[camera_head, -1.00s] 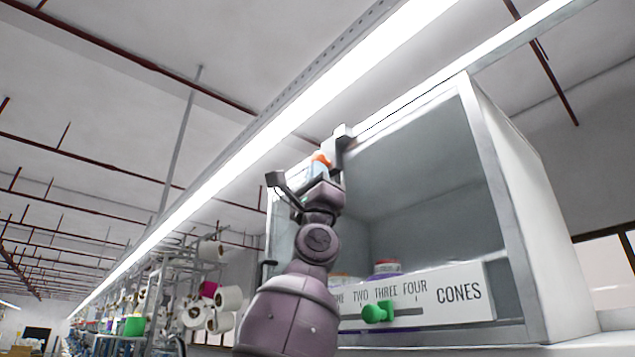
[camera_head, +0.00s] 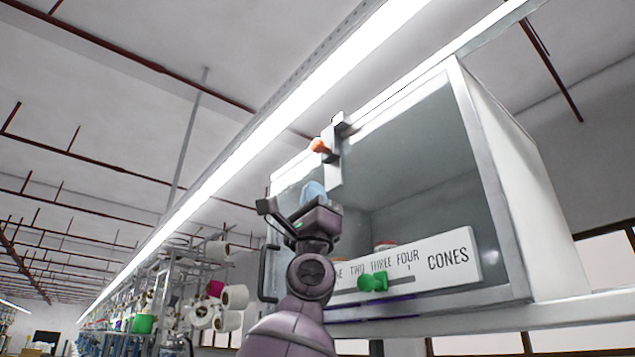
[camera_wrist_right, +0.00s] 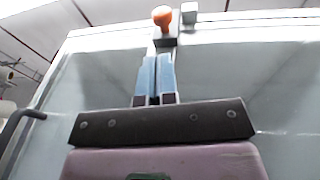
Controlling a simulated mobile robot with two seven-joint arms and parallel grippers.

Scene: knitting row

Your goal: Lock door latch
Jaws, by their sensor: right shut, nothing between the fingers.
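The door latch is an orange knob (camera_head: 319,146) on a grey mount (camera_head: 334,160) at the top edge of the glass-fronted cabinet door (camera_head: 410,150). The knob also shows at the top of the right wrist view (camera_wrist_right: 162,17), with a small pale block (camera_wrist_right: 189,12) just to its right. My right gripper (camera_head: 312,190) is below the knob and apart from it in the head view. Its blue fingers (camera_wrist_right: 156,75) are shut and empty, pointing up toward the latch in the wrist view. My left gripper is out of view.
A dark door handle (camera_head: 268,274) is at the cabinet's left side. A white CONES sign (camera_head: 448,258) with a green knob (camera_head: 372,283) is at the cabinet's lower front. A bright light tube (camera_head: 235,155) runs close by. Racks of yarn cones (camera_head: 235,296) stand at left.

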